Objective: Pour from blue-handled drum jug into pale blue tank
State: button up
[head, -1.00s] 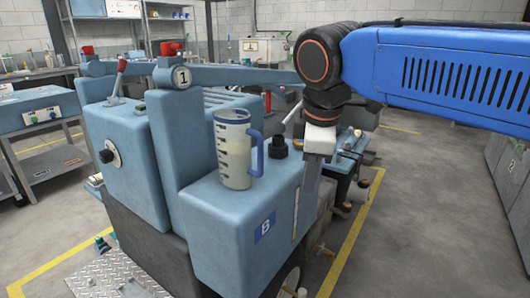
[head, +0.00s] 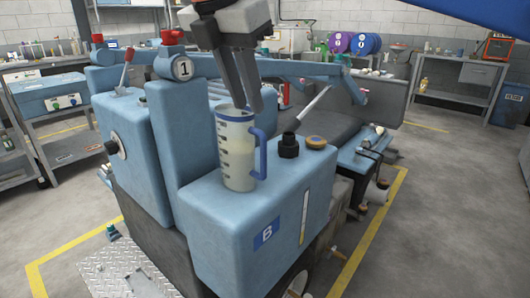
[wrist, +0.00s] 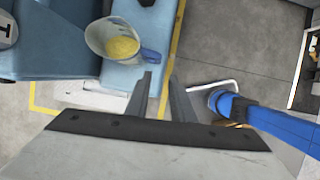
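The drum jug (head: 235,160) is clear, with dark level marks and a blue handle (head: 262,155) on its right side. It stands upright on top of the pale blue tank (head: 215,225) marked B. In the wrist view the jug (wrist: 100,40) holds yellow liquid (wrist: 122,46). My gripper (head: 250,108) is above and close to the jug's rim in the head view, with nothing between its fingers. In the wrist view its fingertips (wrist: 160,74) are apart, and the jug lies beyond them to the upper left, the handle nearest.
A black fitting (head: 289,148) and an orange-brown cap (head: 316,142) sit on the tank top right of the jug. A taller blue column (head: 180,130) marked 1 rises left of the jug. A blue beam (head: 285,70) runs behind. Floor at right is clear.

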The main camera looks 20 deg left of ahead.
aim_at(261, 149)
jog(key=shift+n, duration=0.4)
jog(key=x, duration=1.6)
jog(key=shift+w+a+f, duration=0.1)
jog(key=shift+w+f, duration=0.15)
jog(key=shift+f, duration=0.05)
grip_shut()
dwell(0.7)
